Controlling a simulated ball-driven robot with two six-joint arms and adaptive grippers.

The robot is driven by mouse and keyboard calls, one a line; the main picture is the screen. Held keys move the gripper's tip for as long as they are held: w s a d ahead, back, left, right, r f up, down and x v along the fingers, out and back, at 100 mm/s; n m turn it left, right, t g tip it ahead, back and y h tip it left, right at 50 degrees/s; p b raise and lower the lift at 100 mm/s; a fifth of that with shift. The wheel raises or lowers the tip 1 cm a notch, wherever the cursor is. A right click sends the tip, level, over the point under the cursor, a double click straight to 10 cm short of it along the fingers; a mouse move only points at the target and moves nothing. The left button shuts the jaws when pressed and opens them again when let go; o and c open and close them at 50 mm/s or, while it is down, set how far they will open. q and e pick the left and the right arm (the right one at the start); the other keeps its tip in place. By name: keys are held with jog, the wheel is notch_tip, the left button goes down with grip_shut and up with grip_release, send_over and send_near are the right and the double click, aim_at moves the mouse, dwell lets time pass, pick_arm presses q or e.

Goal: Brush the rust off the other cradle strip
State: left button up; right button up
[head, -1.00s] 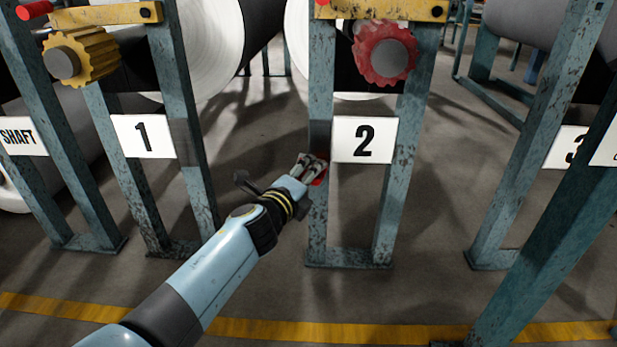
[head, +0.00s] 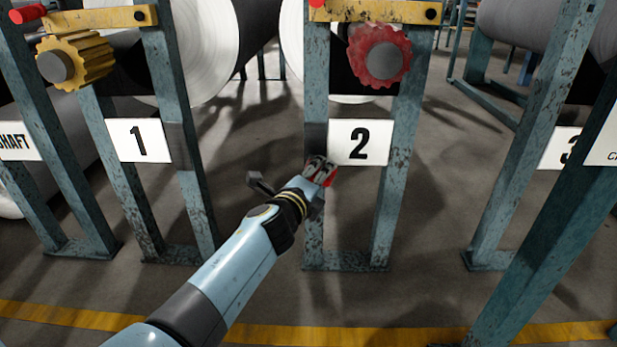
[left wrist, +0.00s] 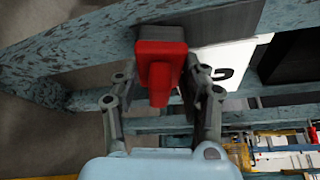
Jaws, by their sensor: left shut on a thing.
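My left gripper (head: 322,170) is shut on a red block-shaped tool (head: 331,180), seemingly the brush, at the left post of stand 2, just below the "2" sign (head: 359,142). The left wrist view shows the red tool (left wrist: 160,68) between both fingers, in front of a smooth dark grey strip (left wrist: 215,25) on the post. The strip on stand 2 (head: 316,134) looks dark grey. A similar strip (head: 178,145) is on the right post of stand 1. My right gripper is not in view.
Blue, rust-flecked stand posts rise on both sides, with a "1" sign (head: 138,140) on the left. A yellow gear (head: 75,60) and a red gear (head: 379,56) sit up high. White rolls are behind. Floor between the stands is open.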

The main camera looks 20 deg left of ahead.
pick_arm(q)
jog(key=shift+w+d, duration=0.1)
jog(key=shift+d, duration=0.3)
jog(key=shift+w, duration=0.2)
jog(key=shift+s+a+r, duration=0.15)
jog(key=shift+s+a, duration=0.05)
jog(key=shift+a, duration=0.8)
jog(key=shift+s+a+p, duration=0.15)
jog(key=shift+a+p, duration=0.15)
jog(key=shift+a, duration=0.7)
grip_shut()
jog(key=s+d, duration=0.1)
jog(key=s, duration=0.5)
jog(key=shift+d, duration=0.35)
